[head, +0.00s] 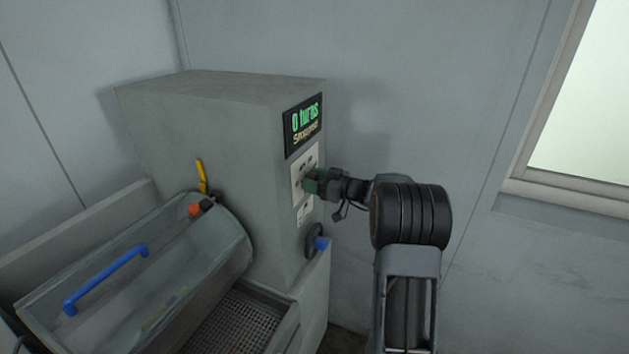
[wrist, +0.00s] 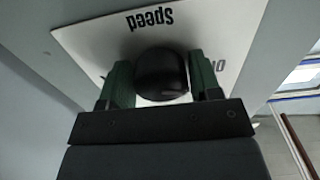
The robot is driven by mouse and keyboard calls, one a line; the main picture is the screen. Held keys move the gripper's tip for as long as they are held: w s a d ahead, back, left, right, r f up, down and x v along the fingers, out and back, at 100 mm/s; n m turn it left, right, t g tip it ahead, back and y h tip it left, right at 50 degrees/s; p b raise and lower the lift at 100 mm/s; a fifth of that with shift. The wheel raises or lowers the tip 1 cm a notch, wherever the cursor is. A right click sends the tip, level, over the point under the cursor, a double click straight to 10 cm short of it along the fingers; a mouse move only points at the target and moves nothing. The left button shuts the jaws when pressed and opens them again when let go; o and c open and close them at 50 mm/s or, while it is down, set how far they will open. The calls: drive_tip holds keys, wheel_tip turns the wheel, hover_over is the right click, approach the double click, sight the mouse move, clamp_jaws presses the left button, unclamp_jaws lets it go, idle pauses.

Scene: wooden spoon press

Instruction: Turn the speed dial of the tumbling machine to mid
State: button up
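The tumbling machine (head: 220,120) is a grey box with a green-lit display (head: 304,122) reading "0 turns" and a smaller, hard-to-read line below. A white dial plate (head: 297,170) sits under the display; in the wrist view the plate (wrist: 95,48) shows the word "Speed" upside down. The black speed dial (wrist: 161,74) lies between the two green fingers of my gripper (wrist: 162,82). Narrow gaps seem to show beside the dial, so I cannot tell whether the fingers press on it. In the head view my gripper (head: 312,182) is at the plate and hides the dial.
A clear drum cover (head: 130,270) with a blue handle (head: 105,279) is at the lower left. A yellow lever (head: 201,177) and a red knob (head: 194,209) are beside it. A blue-and-black crank (head: 315,241) sits below the plate.

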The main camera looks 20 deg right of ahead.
drive_tip(key=c, duration=0.6)
drive_tip(key=shift+o, duration=0.2)
drive_tip(key=shift+f+b, duration=0.15)
drive_tip(key=shift+b, duration=0.3)
